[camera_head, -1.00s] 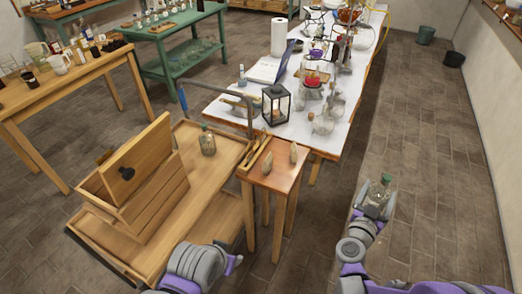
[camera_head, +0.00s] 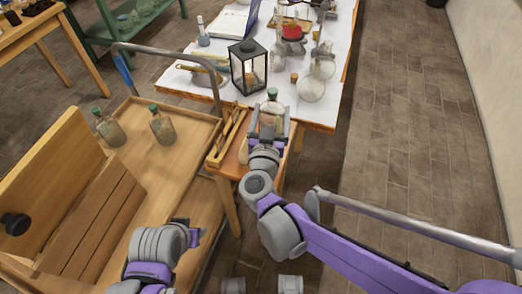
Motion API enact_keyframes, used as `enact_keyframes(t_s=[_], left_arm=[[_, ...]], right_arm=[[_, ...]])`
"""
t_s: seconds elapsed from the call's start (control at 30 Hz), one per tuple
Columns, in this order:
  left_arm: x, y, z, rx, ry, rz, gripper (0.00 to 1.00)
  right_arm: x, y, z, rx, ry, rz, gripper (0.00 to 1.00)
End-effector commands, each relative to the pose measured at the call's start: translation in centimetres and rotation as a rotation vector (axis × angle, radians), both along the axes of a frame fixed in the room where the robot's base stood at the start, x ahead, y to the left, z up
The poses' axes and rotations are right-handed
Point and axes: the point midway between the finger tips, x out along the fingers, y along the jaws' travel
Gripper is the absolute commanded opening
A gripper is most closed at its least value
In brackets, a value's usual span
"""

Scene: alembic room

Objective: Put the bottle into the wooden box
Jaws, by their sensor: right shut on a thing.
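My right gripper (camera_head: 268,130) is shut on a bottle (camera_head: 271,107), a clear glass one with a green stopper. It holds the bottle upright by the small wooden side table, in front of the lantern. The wooden box (camera_head: 101,213) is at the lower left on the wooden cart, with slatted sides. A wooden panel with a black knob, seemingly its lid (camera_head: 50,185), stands tilted at the box; the box's inside is hidden.
Two similar green-stoppered bottles, one left (camera_head: 109,128) and one right (camera_head: 162,126), stand on the cart (camera_head: 185,150) behind the box. The cart has a metal handle (camera_head: 170,47). A black lantern (camera_head: 248,68) and glass flasks (camera_head: 311,88) stand on the white table. Floor at right is clear.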

Motion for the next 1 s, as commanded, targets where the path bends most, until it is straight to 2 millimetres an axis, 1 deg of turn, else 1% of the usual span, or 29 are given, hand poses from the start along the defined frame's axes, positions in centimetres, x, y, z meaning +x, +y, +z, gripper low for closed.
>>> enact_keyframes(t_s=[0.03, 0.1, 0.3, 0.4, 0.57, 0.73, 0.8, 1.0], left_arm=[[0.0, 0.0, -0.7, 0.000, 0.002, 0.000, 0.50], [0.0, 0.0, -1.2, 0.000, 0.004, 0.000, 0.50], [0.0, 0.0, -2.3, 0.000, 0.007, 0.000, 0.50], [0.0, 0.0, -2.6, 0.000, 0.008, 0.000, 0.50], [0.0, 0.0, -3.0, 0.000, 0.010, 0.000, 0.50], [0.0, 0.0, -3.9, 0.000, 0.013, 0.000, 0.50], [0.0, 0.0, -4.1, 0.000, 0.014, 0.000, 0.50], [0.0, 0.0, -3.9, 0.000, 0.013, 0.000, 0.50]], right_arm=[[-0.3, 0.5, -0.4, 0.000, 0.000, 0.006, 0.00], [-0.4, 0.7, -1.2, 0.000, -0.001, 0.008, 0.00], [-0.3, 0.7, -4.8, 0.000, -0.001, 0.008, 0.00], [-0.3, 0.7, -5.8, 0.001, -0.001, 0.008, 0.00], [-0.3, 0.7, -6.9, 0.001, -0.001, 0.008, 0.00], [-0.3, 0.7, -9.4, 0.001, -0.001, 0.008, 0.00], [-0.3, 0.7, -9.8, 0.001, -0.001, 0.008, 0.00], [-0.4, 0.7, -9.7, 0.001, -0.002, 0.008, 0.00]])
